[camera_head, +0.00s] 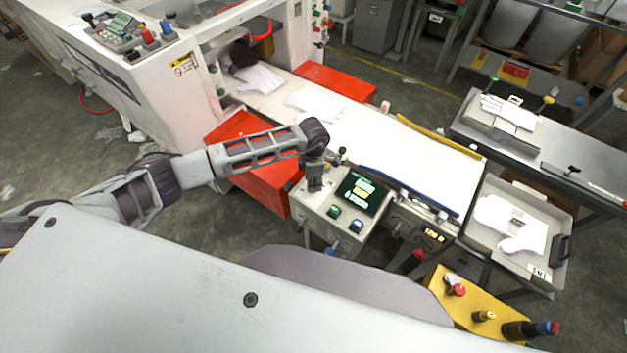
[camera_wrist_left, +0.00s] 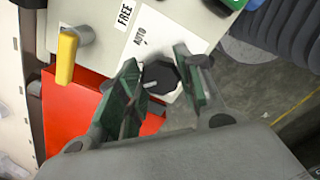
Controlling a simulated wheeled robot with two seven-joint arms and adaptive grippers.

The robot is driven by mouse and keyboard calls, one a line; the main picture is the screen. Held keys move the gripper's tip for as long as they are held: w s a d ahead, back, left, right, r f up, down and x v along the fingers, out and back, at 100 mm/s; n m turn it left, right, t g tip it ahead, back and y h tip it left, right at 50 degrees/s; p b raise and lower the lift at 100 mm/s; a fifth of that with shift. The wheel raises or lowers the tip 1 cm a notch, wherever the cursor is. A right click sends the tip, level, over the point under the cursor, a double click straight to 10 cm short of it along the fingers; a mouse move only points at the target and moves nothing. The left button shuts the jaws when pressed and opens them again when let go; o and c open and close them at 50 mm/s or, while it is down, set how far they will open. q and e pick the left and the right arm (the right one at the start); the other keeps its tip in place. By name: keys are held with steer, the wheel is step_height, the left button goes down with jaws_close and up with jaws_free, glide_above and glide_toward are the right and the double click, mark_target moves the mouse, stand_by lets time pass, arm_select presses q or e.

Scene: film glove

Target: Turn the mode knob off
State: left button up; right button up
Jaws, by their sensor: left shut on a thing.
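The mode knob (camera_wrist_left: 160,76) is a black round knob with a pale mark, on the light panel face of the control box (camera_head: 315,212). My left gripper (camera_wrist_left: 163,84) has its two green-padded fingers around the knob, one on each side, and is shut on it. The words AUTO and FREE are printed on the panel beside the knob; which setting the mark points to is unclear. In the head view my left gripper (camera_head: 315,182) hangs at the box's left part, and the arm hides the knob. My right gripper is not in view.
The box carries a dark screen (camera_head: 357,192), a green button (camera_head: 334,211) and a blue button (camera_head: 356,226). A yellow-ended lever (camera_wrist_left: 66,58) sticks out near the knob. A white conveyor (camera_head: 410,150) runs behind; a red cover (camera_head: 255,175) lies left.

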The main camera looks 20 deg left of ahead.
arm_select(q)
steer(key=n+b, duration=0.1)
steer(key=n, duration=0.4)
steer(key=shift+b, duration=0.35)
steer(key=n+b, duration=0.1)
steer(key=n, duration=0.4)
steer(key=shift+n, duration=0.3)
stand_by(0.3)
steer(key=o, duration=1)
steer(key=shift+o, duration=0.2)
steer(key=shift+r, duration=0.1)
step_height(320, 180, up, 12)
stand_by(0.3)
